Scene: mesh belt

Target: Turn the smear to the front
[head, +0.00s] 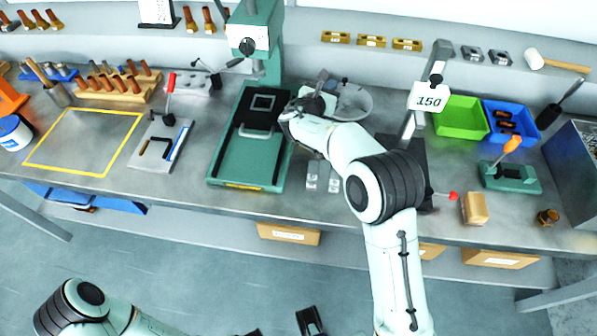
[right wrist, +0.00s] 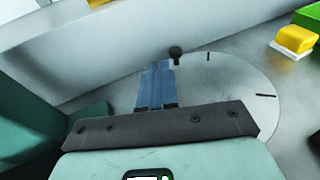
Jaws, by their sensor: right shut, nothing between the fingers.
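A round pale grey disc (head: 358,108) lies on the bench behind my right wrist, partly hidden by it. In the right wrist view the disc (right wrist: 235,95) shows a few short dark marks near its rim and a small black knob (right wrist: 176,52). I cannot tell any of these marks to be a smear. My right gripper (head: 322,76) reaches over the left part of the disc. Its fingers (right wrist: 157,68) are together and empty, with the tips close to the knob; I cannot tell whether they touch. My left gripper (head: 282,326) is only partly in view at the bottom edge.
A green press (head: 220,165) stands close on the left of my right gripper. Green (head: 461,118) and blue (head: 512,122) bins sit further right. A yellow-outlined area (head: 85,140) on the left is clear.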

